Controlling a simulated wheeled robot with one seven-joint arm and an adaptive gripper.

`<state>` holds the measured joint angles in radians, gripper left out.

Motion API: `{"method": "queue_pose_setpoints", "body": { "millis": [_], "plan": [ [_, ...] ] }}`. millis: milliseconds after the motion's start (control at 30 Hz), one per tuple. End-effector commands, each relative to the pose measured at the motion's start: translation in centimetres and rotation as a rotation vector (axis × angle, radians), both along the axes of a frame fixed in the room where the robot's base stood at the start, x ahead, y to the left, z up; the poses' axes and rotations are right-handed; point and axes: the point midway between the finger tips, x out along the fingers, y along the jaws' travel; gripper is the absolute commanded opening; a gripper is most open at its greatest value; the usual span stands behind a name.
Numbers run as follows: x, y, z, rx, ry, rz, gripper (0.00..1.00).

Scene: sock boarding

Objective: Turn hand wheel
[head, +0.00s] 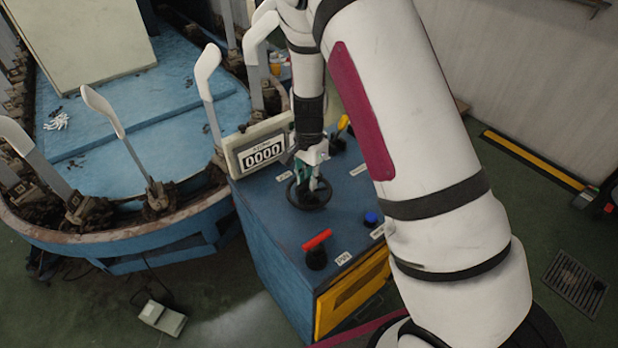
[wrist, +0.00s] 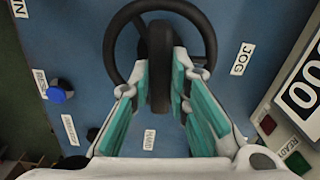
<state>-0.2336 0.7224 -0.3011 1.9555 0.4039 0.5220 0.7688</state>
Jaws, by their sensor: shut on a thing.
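The black hand wheel (head: 299,204) sits on top of the blue control cabinet (head: 262,218), beside the counter box. In the wrist view its round rim (wrist: 110,50) shows at the top, with a thick black grip (wrist: 159,65) running down between my fingers. My gripper (head: 313,180) points down at the wheel. In the wrist view my gripper (wrist: 160,85) has its teal-padded fingers closed on either side of the black grip. Part of the wheel is hidden behind the fingers in the head view.
A counter (head: 263,153) reading 0000 stands at the cabinet's left. A red-handled lever (head: 317,240), a blue button (head: 371,218) and a yellow-handled lever (head: 343,122) stand around the wheel. A blue oval machine with upright white sock boards (head: 207,75) is at left.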

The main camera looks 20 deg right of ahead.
Motion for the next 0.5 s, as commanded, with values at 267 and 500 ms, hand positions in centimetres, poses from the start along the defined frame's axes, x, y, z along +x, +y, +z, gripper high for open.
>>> {"method": "queue_pose_setpoints", "body": {
  "millis": [267, 500],
  "plan": [
    [0.05, 0.01, 0.04, 0.0, -0.002, -0.109, 0.0],
    [0.07, 0.0, 0.05, 0.0, -0.002, -0.138, 0.0]
  ]
}}
